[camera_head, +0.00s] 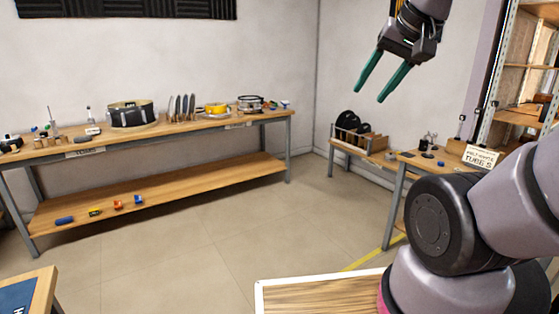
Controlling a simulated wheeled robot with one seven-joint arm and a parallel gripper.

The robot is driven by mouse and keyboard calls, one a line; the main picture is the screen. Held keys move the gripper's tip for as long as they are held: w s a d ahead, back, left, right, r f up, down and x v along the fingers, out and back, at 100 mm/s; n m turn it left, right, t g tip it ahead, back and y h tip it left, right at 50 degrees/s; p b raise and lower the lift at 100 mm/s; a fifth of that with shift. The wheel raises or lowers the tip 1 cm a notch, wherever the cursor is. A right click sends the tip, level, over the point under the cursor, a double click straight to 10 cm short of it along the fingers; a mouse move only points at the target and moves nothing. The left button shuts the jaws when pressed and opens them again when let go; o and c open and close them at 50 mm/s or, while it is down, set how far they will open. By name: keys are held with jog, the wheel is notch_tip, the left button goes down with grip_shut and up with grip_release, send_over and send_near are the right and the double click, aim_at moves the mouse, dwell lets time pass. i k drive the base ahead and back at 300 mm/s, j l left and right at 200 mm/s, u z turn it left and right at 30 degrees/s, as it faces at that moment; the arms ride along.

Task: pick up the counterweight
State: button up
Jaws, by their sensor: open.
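My gripper (370,95) hangs high at the upper right, in front of the bare wall. Its two green fingers are apart with nothing between them, and it is far from any bench top. I cannot tell which object is the counterweight. Small items stand on the long wooden workbench (187,132) at the left, among them dark upright pieces (181,107), a yellow item (216,109) and a round dark-banded drum-like piece (132,114). The small table (420,162) at the right holds small dark items, too small to make out. My arm hides part of the right side.
The bench's lower shelf (155,191) holds several small coloured items. A low stand (358,150) with a wooden rack is in the corner. Metal shelving (518,116) rises at the right. A white-edged wooden surface (320,296) lies in front. The tiled floor (225,235) between is clear.

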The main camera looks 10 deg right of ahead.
aim_at(424, 146)
jog(key=i+z, duration=0.2)
jog(key=i, duration=0.35)
jog(key=i+j+z, duration=0.15)
jog(key=i, duration=0.35)
jog(key=i+j+z, duration=0.2)
jog(key=i, duration=0.3)
jog(key=i+j+z, duration=0.15)
jog(key=i+j, duration=0.2)
jog(key=i, duration=0.15)
jog(key=i+l+z, duration=0.25)
jog(key=i+z, duration=0.15)
jog(key=i, duration=0.35)
jog(key=i+z, duration=0.35)
jog(key=i, duration=0.4)
jog(key=i+l, duration=0.25)
jog(key=i+u, duration=0.05)
jog(key=i, duration=0.05)
